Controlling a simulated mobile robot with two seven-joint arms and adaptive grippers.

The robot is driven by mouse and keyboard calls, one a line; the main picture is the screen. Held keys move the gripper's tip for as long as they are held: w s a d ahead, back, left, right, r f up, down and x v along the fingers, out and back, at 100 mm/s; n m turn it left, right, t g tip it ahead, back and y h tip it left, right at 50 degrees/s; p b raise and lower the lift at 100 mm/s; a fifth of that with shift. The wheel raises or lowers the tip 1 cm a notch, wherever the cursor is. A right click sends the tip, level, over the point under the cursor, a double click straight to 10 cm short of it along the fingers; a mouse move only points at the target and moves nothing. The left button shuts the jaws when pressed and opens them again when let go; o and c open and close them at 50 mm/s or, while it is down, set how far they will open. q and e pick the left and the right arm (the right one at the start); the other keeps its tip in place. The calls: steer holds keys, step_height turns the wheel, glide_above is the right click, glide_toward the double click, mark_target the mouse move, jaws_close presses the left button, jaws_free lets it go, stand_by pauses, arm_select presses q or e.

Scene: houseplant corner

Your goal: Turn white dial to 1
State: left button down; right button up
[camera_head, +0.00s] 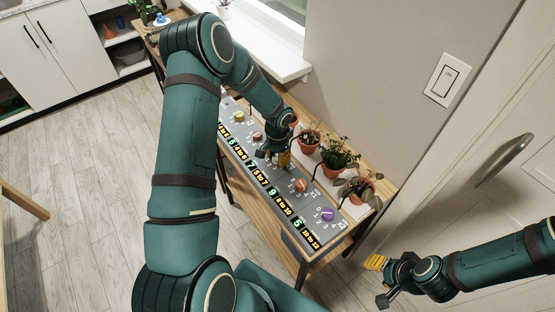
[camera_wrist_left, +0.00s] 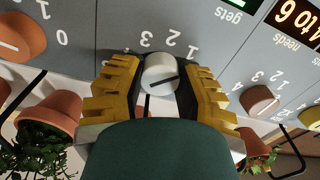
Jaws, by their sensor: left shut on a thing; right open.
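The white dial (camera_wrist_left: 159,72) sits on the grey panel (camera_wrist_left: 200,20) in the left wrist view. It has a dark pointer line that slants toward the right finger; I cannot tell which number it points at. My left gripper (camera_wrist_left: 159,88) has its yellow fingers on both sides of the dial, shut on it. In the head view my left gripper (camera_head: 277,159) is at the middle of the long panel, and the white dial is hidden there. My right gripper (camera_head: 380,280) is open and empty, off the table's near right end.
A yellow dial (camera_head: 239,117), a brown dial (camera_head: 257,137), an orange dial (camera_head: 302,185) and a purple dial (camera_head: 328,214) line the panel. Potted plants (camera_head: 338,160) stand close behind it, toward the wall. A door handle (camera_head: 505,158) is at right.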

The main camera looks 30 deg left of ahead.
mark_target(277, 157)
arm_select(q)
steer(key=shift+f+n+b, duration=0.1)
steer(key=shift+n+b, duration=0.25)
steer(key=shift+n, duration=0.25)
steer(key=shift+s, duration=0.1)
steer(key=c, duration=0.5)
jaws_free()
step_height(277, 157, up, 12)
steer(key=shift+r, duration=0.1)
stand_by(0.5)
